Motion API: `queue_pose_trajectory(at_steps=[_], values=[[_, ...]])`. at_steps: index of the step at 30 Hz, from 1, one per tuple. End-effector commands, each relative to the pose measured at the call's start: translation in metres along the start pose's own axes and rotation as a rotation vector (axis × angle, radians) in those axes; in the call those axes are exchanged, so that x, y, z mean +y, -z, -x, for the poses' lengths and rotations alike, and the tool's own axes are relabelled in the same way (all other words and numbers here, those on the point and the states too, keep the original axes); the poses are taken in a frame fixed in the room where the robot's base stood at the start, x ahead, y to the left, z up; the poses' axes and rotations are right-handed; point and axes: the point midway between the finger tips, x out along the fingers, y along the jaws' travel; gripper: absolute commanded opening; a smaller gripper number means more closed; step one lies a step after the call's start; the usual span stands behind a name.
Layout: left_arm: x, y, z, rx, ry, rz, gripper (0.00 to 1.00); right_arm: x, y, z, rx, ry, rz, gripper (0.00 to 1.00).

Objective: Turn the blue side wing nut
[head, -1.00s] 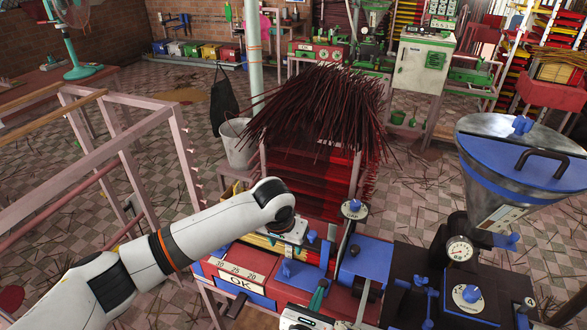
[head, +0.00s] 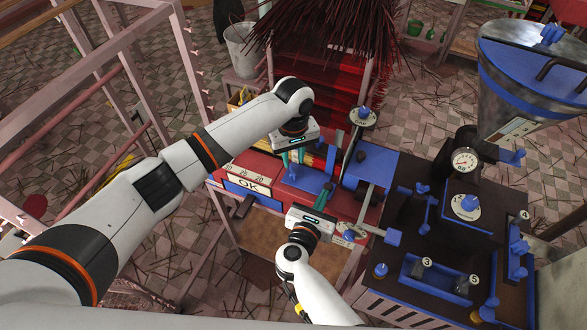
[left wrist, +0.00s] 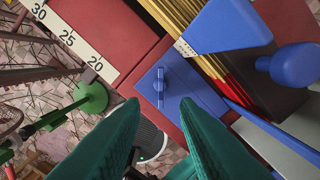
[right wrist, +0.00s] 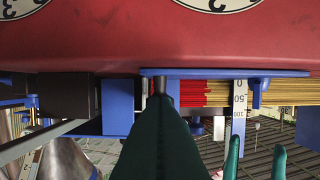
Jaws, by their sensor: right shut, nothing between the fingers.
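A small blue wing nut (left wrist: 161,87) stands on a blue plate (left wrist: 190,90) on the red machine, in the left wrist view. The plate also shows in the head view (head: 316,180). My left gripper (left wrist: 159,104) points down at the plate, its teal fingers apart and empty, with the nut just ahead between the fingertip lines. I cannot tell the gap to the nut. In the head view it (head: 293,164) hangs over the plate's left part. My right gripper (right wrist: 160,104) is shut and empty, its tips near a blue strip (right wrist: 225,73) under the red housing.
The ruler and OK panel (head: 247,185) lie left of the plate. A dark extruder block (head: 425,250) with blue knobs and a metal hopper (head: 535,75) stand right. Yellow and red sticks (left wrist: 200,65) sit beside the plate. A rack of dark sticks (head: 320,85) stands behind.

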Motion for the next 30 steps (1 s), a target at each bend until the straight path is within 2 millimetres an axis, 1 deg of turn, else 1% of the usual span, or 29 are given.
queue_pose_trajectory(at_steps=[1, 3, 6, 9, 14, 21, 22, 27, 30], values=[[0.001, 0.001, -0.011, 0.002, -0.003, 0.0, 0.28, 0.0, 0.0, -0.001, 0.001, -0.001, 0.0, 0.0], [0.0, 0.001, -0.024, 0.002, -0.002, 0.0, 0.28, 0.0, 0.0, -0.001, 0.001, -0.001, 0.0, 0.0], [0.0, 0.001, -0.039, 0.001, -0.001, -0.001, 0.28, 0.0, 0.0, -0.001, 0.001, -0.001, 0.0, 0.0], [-0.001, 0.001, -0.05, 0.001, 0.0, -0.002, 0.28, 0.0, 0.0, -0.001, 0.001, -0.001, 0.0, 0.0], [0.0, 0.0, -0.058, -0.001, 0.001, -0.002, 0.28, 0.0, 0.0, -0.001, 0.001, -0.001, 0.001, 0.0], [0.0, 0.0, -0.059, 0.0, 0.001, -0.002, 0.28, 0.001, 0.0, -0.001, 0.001, -0.001, 0.001, 0.0], [0.0, 0.0, -0.059, 0.0, 0.001, -0.002, 0.27, 0.001, 0.0, -0.001, 0.001, -0.001, 0.001, 0.0], [0.0, 0.0, -0.059, 0.0, 0.001, -0.002, 0.0, 0.001, 0.0, -0.001, 0.001, -0.001, 0.001, 0.0], [0.0, 0.0, -0.059, 0.0, 0.001, -0.002, 0.0, 0.001, 0.0, -0.001, 0.0, -0.001, 0.001, 0.0]])
